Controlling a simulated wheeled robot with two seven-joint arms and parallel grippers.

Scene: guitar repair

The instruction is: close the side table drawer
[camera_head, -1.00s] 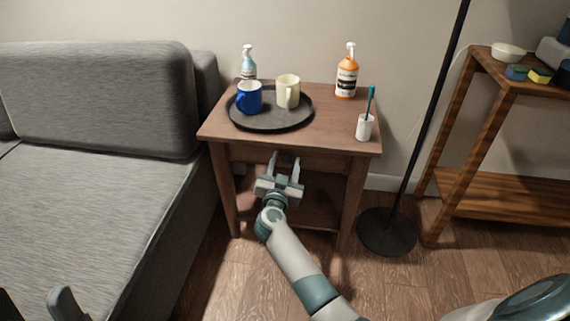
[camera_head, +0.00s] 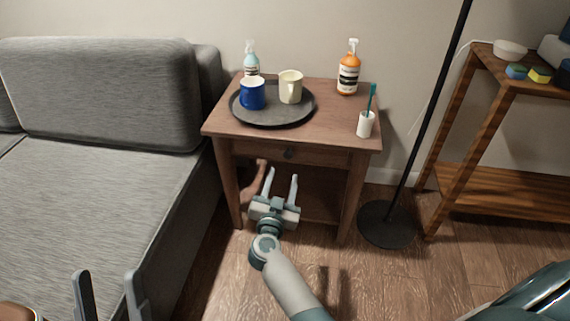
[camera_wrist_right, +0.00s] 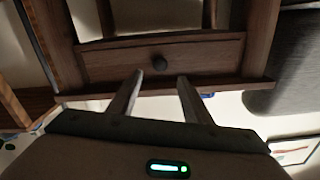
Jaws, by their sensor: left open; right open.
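The brown wooden side table (camera_head: 330,126) stands beside the sofa. Its drawer (camera_head: 325,158) with a dark round knob (camera_head: 289,153) looks flush with the table frame in the head view. In the right wrist view the drawer front (camera_wrist_right: 205,57) and knob (camera_wrist_right: 160,63) face the camera. My right gripper (camera_head: 281,183) is open and empty, in front of and below the drawer, apart from the knob. It also shows in the wrist view (camera_wrist_right: 159,82). My left gripper (camera_head: 108,285) is open and empty at the lower left, by the sofa.
A grey sofa (camera_head: 90,190) stands left, a lamp base (camera_head: 388,224) and wooden shelf (camera_head: 500,200) right.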

